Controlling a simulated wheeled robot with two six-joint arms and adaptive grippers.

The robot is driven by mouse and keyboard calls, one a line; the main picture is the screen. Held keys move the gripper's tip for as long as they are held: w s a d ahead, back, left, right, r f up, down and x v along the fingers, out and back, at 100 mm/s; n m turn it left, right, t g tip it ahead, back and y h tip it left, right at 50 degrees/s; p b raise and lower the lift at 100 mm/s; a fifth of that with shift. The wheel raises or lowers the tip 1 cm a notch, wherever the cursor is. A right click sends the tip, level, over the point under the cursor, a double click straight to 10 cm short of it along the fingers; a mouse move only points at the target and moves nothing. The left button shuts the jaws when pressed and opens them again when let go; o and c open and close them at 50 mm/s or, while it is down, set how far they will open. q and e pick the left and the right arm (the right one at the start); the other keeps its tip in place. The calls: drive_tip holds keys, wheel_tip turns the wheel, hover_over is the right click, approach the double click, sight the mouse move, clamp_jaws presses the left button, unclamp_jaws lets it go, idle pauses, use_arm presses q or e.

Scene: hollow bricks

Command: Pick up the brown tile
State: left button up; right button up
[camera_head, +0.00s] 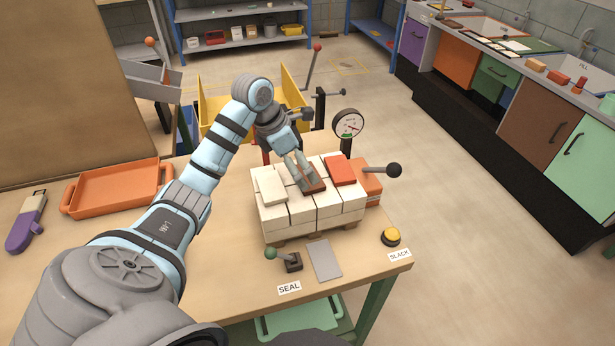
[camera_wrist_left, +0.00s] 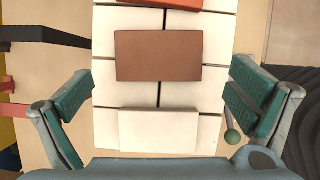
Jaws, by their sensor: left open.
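The brown tile (camera_head: 317,186) lies flat on top of a stack of white bricks (camera_head: 290,219). In the left wrist view the brown tile (camera_wrist_left: 158,56) shows whole, ahead of my fingers and centred between them left to right. My left gripper (camera_head: 299,171) is above the stack, with its fingers partly in front of the tile in the head view. Its two green-padded fingers are wide apart with nothing held between them. I cannot tell the exact height gap. My right gripper is not in view.
On the stack, a white tile (camera_head: 270,187) and a red-orange tile (camera_head: 339,170) lie either side of the brown one. A black-knobbed lever (camera_head: 393,170) and gauge (camera_head: 348,124) stand close by. An orange tray (camera_head: 115,187) is left.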

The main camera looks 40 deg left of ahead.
sight(305, 176)
use_arm(q)
drive_tip(key=x, duration=0.3)
drive_tip(key=shift+w+f, duration=0.25)
drive_tip(key=shift+w, duration=0.1)
drive_tip(key=shift+s+r, duration=0.1)
drive_tip(key=shift+s, duration=0.1)
drive_tip(key=shift+c, duration=0.6)
drive_tip(key=c, duration=1.1)
